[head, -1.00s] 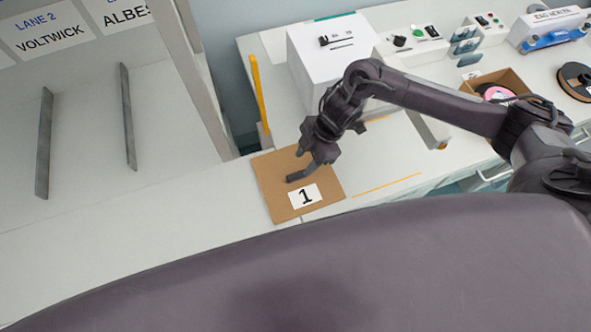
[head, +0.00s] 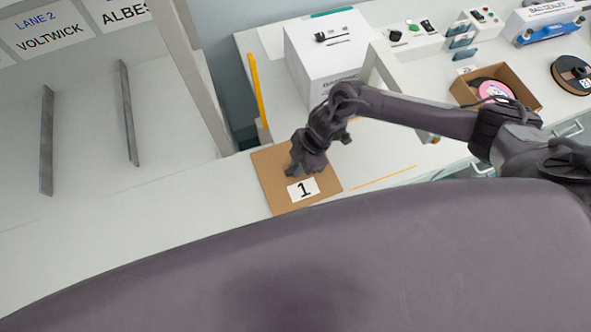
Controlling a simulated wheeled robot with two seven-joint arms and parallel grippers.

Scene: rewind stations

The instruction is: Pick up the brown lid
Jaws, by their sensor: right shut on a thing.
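The brown lid (head: 270,188) is a flat square panel with a white label marked "1" (head: 303,189), on the pale counter in the middle of the head view. My right gripper (head: 294,172) is over the lid's upper middle, just above the label. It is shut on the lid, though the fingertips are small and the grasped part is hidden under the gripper. I cannot tell whether the lid is clear of the counter. My left gripper is not in view.
A white box machine (head: 330,60) stands behind the lid, with a yellow post (head: 257,88) to its left. An open cardboard box (head: 512,80) holds a pink reel (head: 492,87). A dark reel (head: 573,74) lies at far right. Dividers and lane signs (head: 52,39) are at left.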

